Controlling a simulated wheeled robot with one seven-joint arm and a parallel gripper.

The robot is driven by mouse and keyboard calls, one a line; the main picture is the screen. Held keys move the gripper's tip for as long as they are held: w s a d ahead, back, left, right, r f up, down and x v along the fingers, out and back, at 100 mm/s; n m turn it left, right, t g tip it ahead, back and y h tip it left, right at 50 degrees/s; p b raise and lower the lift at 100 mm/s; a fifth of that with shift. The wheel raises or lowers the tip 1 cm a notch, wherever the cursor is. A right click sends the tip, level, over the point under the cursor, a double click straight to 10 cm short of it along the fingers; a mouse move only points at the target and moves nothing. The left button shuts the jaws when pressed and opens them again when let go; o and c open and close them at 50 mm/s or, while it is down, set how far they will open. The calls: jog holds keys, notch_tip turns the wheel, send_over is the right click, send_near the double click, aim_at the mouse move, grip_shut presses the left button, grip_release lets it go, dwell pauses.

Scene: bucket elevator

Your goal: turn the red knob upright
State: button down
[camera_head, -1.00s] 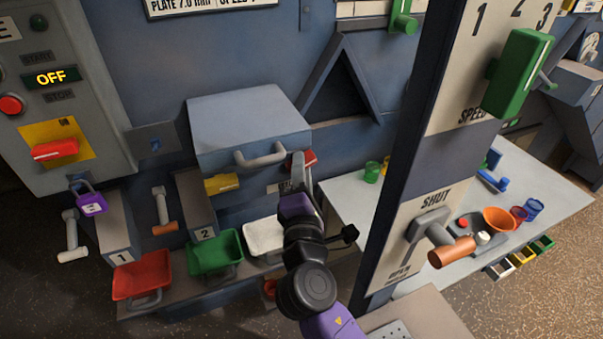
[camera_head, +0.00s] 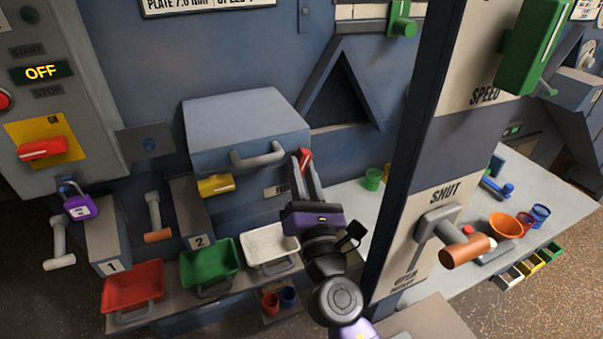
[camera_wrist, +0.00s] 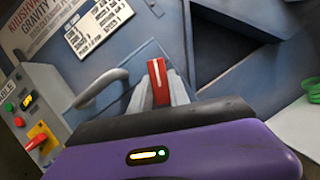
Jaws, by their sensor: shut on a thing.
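The red knob (camera_head: 306,159) sits on the blue machine wall, just right of the drawer-like box with the grey handle. It carries a white line, which shows in the wrist view (camera_wrist: 157,80) running nearly up and down in that tilted picture. My gripper (camera_head: 302,160) reaches up to the knob from below, with one finger on each side of it. Its fingers are shut on the knob. The fingers hide part of the knob and most of the label under it.
A grey handle (camera_head: 257,154) projects close left of my gripper. A grey post (camera_head: 423,160) with a SHUT lever (camera_head: 458,240) stands to the right. Red, green and white trays (camera_head: 270,243) lie below. Another red switch (camera_head: 42,148) is on a yellow plate at far left.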

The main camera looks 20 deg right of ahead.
jog(key=shift+f+n, duration=0.1)
jog(key=shift+n, duration=0.3)
jog(key=c, duration=1.2)
grip_release()
jog(key=shift+c, duration=0.2)
